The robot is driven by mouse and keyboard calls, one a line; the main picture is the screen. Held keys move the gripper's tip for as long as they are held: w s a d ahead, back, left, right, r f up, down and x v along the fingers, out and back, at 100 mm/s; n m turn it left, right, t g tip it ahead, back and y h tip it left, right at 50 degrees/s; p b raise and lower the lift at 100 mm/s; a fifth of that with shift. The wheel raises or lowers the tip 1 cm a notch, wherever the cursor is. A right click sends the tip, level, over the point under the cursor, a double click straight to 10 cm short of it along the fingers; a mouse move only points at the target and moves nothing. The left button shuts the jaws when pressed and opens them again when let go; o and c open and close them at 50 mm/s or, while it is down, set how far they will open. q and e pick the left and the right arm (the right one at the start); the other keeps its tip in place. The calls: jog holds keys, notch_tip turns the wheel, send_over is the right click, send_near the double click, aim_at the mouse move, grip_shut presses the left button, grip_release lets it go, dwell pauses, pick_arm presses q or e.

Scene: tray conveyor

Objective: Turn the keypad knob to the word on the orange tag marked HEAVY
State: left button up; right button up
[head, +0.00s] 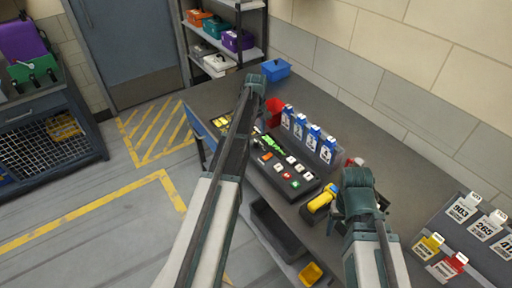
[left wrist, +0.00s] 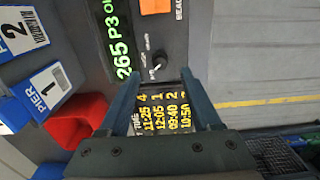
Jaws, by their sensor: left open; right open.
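The dark keypad panel (head: 306,187) lies on the bench with white, red and green buttons and a green-lit display (head: 268,145). In the left wrist view the keypad knob (left wrist: 158,62) is a small dark knob, between the fingertips in the picture. My left gripper (left wrist: 160,76) is open and empty; contact with the knob cannot be told. An orange button (left wrist: 155,5) sits beyond the knob. My left arm covers the knob in the head view. My right gripper (head: 355,195) is open beside a yellow handheld device (head: 322,198). I cannot make out an orange tag marked HEAVY.
A yellow-lettered display (left wrist: 167,115) shows between my left fingers, with a red bin (left wrist: 78,120) close by. Blue-topped pier tags (head: 312,137) stand behind the keypad. A tag rack (head: 472,240) stands at the right, a blue bin (head: 275,69) at the far end.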

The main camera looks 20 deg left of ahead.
aim_at(256, 142)
pick_arm(q)
notch_tip(256, 142, down, 5)
jog(key=b, duration=0.4)
jog(key=shift+f, duration=0.2)
pick_arm(e)
notch_tip(256, 142, down, 5)
jog(key=shift+f, duration=0.15)
pick_arm(q)
jog(key=shift+r, duration=0.1)
jog(key=shift+c, duration=0.3)
grip_shut()
